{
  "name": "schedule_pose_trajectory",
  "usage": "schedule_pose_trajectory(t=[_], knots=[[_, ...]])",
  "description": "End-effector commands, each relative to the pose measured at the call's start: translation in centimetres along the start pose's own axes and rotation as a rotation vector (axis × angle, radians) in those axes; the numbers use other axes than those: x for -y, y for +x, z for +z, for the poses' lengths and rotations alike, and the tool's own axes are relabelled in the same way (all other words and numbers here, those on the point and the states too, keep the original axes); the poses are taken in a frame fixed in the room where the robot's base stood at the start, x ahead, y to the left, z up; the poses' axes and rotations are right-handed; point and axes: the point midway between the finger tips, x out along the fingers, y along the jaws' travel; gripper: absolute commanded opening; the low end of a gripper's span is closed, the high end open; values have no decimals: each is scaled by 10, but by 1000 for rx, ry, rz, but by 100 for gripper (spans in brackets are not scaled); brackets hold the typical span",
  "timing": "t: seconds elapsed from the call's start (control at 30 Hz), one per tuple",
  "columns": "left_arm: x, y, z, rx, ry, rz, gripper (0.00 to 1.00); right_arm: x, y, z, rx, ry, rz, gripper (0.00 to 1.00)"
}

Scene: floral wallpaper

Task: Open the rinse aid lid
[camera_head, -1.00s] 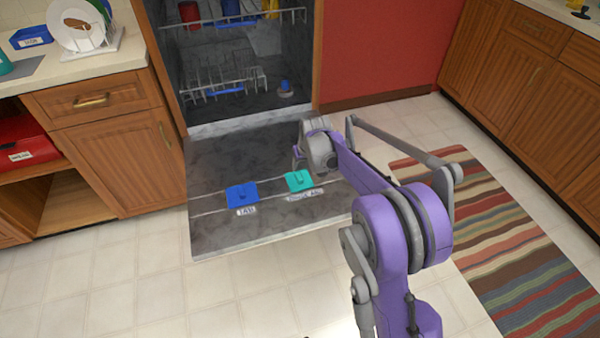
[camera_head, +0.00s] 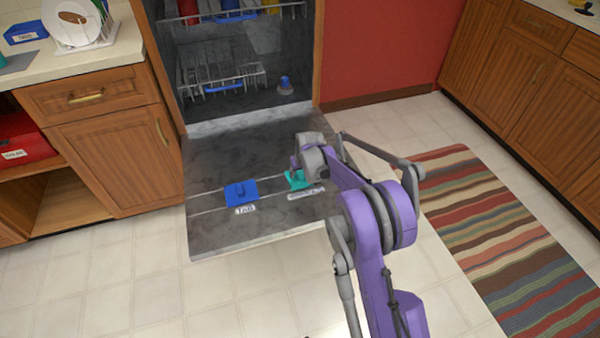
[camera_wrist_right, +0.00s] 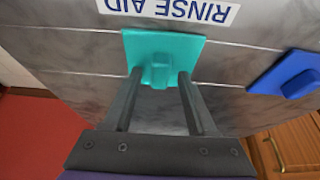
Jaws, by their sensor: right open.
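The teal rinse aid lid (camera_head: 298,181) lies flat on the inner face of the open dishwasher door (camera_head: 225,226), above its label. In the right wrist view the lid (camera_wrist_right: 188,52) shows with a raised tab in its middle and the label "RINSE AID" (camera_wrist_right: 170,9) beyond it. My right gripper (camera_head: 296,168) is over the lid. In the right wrist view its two fingers (camera_wrist_right: 158,76) are open, with the tips at either side of the tab. I cannot tell whether they touch it. My left gripper is not in view.
A blue lid (camera_head: 241,194) sits left of the teal one on the door. Dishwasher racks (camera_head: 222,78) stand behind. A striped rug (camera_head: 500,235) lies on the floor at right. Wooden cabinets (camera_head: 112,155) flank the dishwasher at left.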

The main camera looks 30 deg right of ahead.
Motion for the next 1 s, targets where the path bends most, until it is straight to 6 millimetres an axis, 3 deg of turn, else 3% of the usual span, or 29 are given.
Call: schedule_pose_trajectory(t=[0.17,0.47,1.0], knots=[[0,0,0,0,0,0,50,0,0,0,0,0,0,54],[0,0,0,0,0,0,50,0,0,0,0,0,0,0],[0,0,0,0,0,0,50,0,-1,0,0,0,0,0]])
